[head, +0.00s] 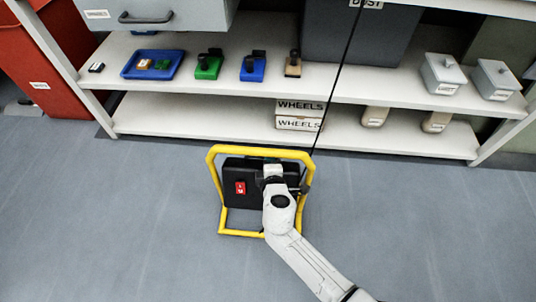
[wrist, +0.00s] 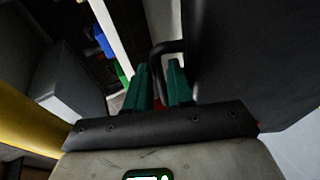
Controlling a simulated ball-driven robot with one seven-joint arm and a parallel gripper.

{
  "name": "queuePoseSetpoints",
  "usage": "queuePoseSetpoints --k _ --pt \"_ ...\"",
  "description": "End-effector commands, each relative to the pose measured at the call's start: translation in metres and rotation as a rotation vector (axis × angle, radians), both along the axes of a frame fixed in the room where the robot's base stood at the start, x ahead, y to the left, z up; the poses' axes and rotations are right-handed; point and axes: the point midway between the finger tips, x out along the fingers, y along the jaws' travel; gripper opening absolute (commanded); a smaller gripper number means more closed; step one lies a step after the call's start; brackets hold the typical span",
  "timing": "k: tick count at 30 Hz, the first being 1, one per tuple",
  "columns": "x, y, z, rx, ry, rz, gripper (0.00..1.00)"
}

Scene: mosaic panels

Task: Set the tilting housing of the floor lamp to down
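The floor lamp has a yellow tube frame (head: 213,180) and a black housing (head: 236,172) with a red switch (head: 240,188) on it. The housing stands inside the frame, its broad face towards the head camera. My gripper (head: 274,172) is at the housing's right part and hides it there. In the wrist view the green fingers of my gripper (wrist: 158,88) stand close together, one on each side of a thin dark handle (wrist: 168,45), and look shut on it. The dark housing (wrist: 240,50) fills the upper right of that view.
Behind the lamp stands a shelf unit (head: 200,113) with a blue tray (head: 128,67), coloured tools, white WHEELS boxes (head: 300,123) and grey lidded boxes (head: 442,72). A red bin (head: 50,60) is at the far left. The grey floor (head: 110,220) around the lamp is clear.

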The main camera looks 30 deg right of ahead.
Motion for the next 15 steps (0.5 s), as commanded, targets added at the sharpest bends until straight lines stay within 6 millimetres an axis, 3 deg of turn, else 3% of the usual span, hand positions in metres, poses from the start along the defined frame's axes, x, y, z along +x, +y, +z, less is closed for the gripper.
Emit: queuePoseSetpoints --k 9,15 --pt "-0.051 0.022 0.025 0.0 0.001 0.0 0.22" --pt "-0.064 0.028 0.031 0.001 0.0 0.0 0.22"
